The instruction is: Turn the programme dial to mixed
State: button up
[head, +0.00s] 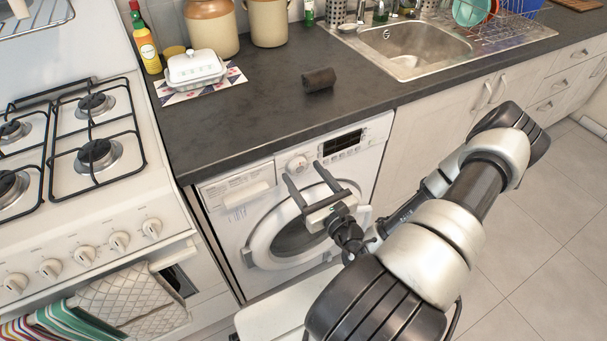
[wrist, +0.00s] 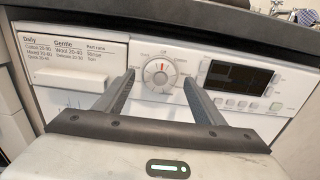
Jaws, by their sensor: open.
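The programme dial (head: 298,164) is a round white knob on the washer's (head: 227,225) control panel, under the counter. In the wrist view the dial (wrist: 158,74) shows a red mark near its top, and printed words ring it, too small to read surely. My gripper (head: 301,171) is open. In the wrist view its two dark fingers (wrist: 160,78) point at the panel, one on each side of the dial and below its middle. I cannot tell whether they touch the panel. Nothing is between them except the dial in view.
A dark display (wrist: 240,76) with buttons sits right of the dial, and a detergent drawer (wrist: 83,92) left. The counter (head: 250,120) overhangs above. A stove (head: 90,170) stands left. Floor (head: 530,230) is free at right.

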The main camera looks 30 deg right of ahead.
jog(key=shift+w, duration=0.6)
jog(key=c, duration=1.1)
jog(key=shift+o, duration=0.2)
